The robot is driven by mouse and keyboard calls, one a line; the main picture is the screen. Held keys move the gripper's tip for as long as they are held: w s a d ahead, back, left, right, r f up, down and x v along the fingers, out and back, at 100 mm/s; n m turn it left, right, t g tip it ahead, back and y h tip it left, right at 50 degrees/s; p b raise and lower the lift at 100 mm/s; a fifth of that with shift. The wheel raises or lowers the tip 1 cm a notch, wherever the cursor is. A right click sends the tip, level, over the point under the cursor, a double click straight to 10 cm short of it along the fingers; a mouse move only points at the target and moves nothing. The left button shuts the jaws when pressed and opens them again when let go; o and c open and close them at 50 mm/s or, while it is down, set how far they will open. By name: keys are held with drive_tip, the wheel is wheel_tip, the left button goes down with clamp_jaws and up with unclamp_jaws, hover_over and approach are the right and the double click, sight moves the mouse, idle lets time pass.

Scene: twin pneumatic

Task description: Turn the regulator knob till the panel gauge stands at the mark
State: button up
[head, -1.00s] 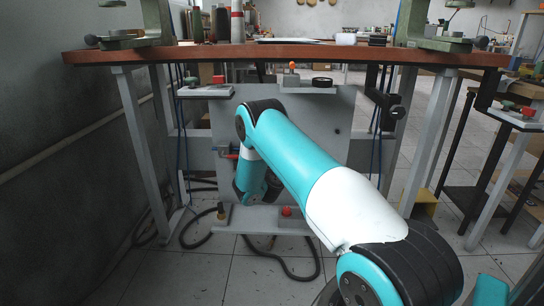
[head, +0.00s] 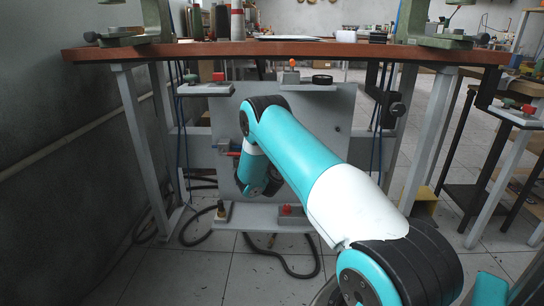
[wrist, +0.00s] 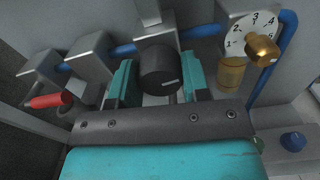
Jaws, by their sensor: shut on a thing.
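The regulator knob (wrist: 158,66) is a black cylinder with a small pale mark low on its face, in the middle of the wrist view. It sits in front of a grey block on a blue pipe. My gripper (wrist: 160,82) has its teal fingers on both sides of the knob and is shut on it. The panel gauge (wrist: 240,28) is a white dial with numbers at the upper right. A brass knob (wrist: 263,50) covers part of the dial, and I cannot read the needle or the mark. In the head view my arm hides gripper and knob.
A red-handled lever (wrist: 50,100) stands left of the gripper. A brass cylinder (wrist: 231,74) is close on its right. Blue and green buttons (wrist: 292,141) lie at lower right. The wooden table top (head: 290,49) overhangs the panel, and black hoses (head: 270,260) lie on the floor.

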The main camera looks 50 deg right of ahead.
drive_tip(key=m, duration=0.5)
drive_tip(key=shift+m, duration=0.4)
drive_tip(key=m, duration=0.5)
drive_tip(key=shift+s+f+b, duration=0.1)
drive_tip(key=shift+f+b, duration=0.05)
drive_tip(key=shift+b, duration=0.25)
drive_tip(key=m+b, duration=0.2)
drive_tip(key=m, duration=0.3)
drive_tip(key=shift+f+m, duration=0.1)
drive_tip(key=shift+m, duration=0.3)
drive_tip(key=shift+m+b, duration=1.35)
drive_tip(key=shift+m, duration=1.25)
drive_tip(key=o, duration=0.9)
drive_tip(key=shift+o, duration=0.2)
